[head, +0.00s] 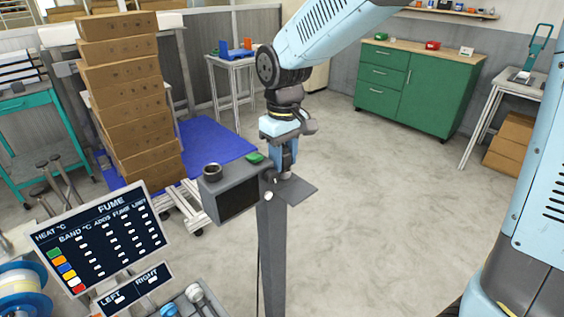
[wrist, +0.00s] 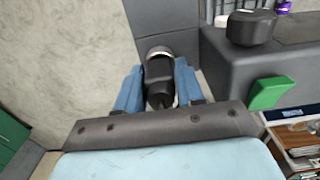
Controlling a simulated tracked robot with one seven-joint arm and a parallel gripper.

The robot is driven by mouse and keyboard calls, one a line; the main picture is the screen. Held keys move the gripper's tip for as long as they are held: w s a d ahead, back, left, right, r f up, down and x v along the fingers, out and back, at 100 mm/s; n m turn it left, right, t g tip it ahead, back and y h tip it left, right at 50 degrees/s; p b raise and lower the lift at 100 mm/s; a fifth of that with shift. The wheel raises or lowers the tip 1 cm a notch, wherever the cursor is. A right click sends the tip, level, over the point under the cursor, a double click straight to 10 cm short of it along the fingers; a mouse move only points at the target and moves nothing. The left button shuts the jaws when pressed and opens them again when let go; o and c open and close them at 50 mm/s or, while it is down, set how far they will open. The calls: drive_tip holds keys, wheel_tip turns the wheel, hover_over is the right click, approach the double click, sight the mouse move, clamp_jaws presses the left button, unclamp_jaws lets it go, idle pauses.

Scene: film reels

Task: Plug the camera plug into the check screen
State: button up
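The check screen (head: 238,203) is a grey box with a dark display, on a grey post (head: 271,250). My gripper (head: 284,168) points down just right of the box, above a small grey plate (head: 302,189). In the wrist view, its blue fingers (wrist: 160,88) are on both sides of the black camera plug (wrist: 159,72), which has a silver ring (wrist: 160,52) at its far end. The fingers look closed on the plug. The screen's grey case (wrist: 240,70) is to the right. I cannot tell whether the plug's end is in a socket; the contact is hidden.
A black round knob (head: 212,170) and a green block (head: 254,157) sit on top of the screen box. A fume sign board (head: 98,238) stands at front left. Stacked cartons (head: 125,100) are behind. The floor (head: 390,210) to the right is clear, up to a green cabinet (head: 415,88).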

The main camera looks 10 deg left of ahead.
clamp_jaws()
drive_tip(key=shift+r, duration=0.1)
